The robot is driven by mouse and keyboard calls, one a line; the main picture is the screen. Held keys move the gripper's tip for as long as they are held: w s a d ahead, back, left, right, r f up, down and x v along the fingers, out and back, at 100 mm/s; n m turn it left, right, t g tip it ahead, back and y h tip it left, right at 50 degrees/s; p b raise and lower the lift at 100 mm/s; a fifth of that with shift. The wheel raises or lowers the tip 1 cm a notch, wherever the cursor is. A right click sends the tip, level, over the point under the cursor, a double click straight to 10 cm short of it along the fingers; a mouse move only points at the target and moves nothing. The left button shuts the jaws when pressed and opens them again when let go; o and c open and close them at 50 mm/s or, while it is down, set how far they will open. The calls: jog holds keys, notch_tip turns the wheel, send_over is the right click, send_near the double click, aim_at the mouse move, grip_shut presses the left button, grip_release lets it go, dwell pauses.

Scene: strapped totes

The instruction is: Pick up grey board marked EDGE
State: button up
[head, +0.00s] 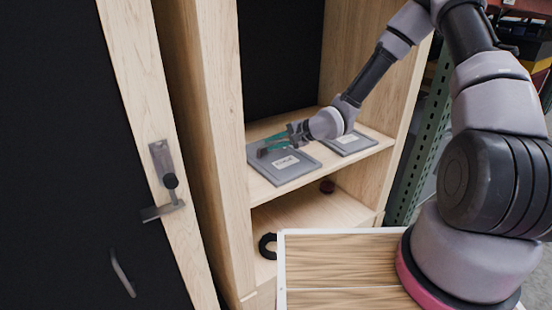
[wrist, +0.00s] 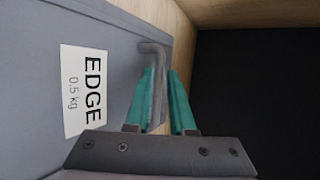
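The grey board marked EDGE (wrist: 25,75) fills the left of the wrist view, with a white label reading EDGE, 0.5 kg. A grey bent handle stands at its edge. In the head view the board (head: 293,176) lies flat on the cabinet's upper shelf. My gripper (wrist: 161,82) has its two teal fingers on either side of the handle. A narrow gap seems to show between the handle and the right finger. In the head view my gripper (head: 276,143) is over the board's back left part.
A second grey board (head: 347,143) with a white label lies to the right on the same shelf (head: 263,192). Cabinet walls close in on both sides. A black ring (head: 267,246) and a small dark red object (head: 327,186) are on the lower level. A dark door (head: 60,160) stands at left.

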aim_at(267, 145)
jog(key=x, duration=0.3)
jog(key=shift+a+f, duration=0.1)
jog(key=shift+a, duration=0.05)
jog(key=shift+s, duration=0.1)
grip_shut()
dwell(1.2)
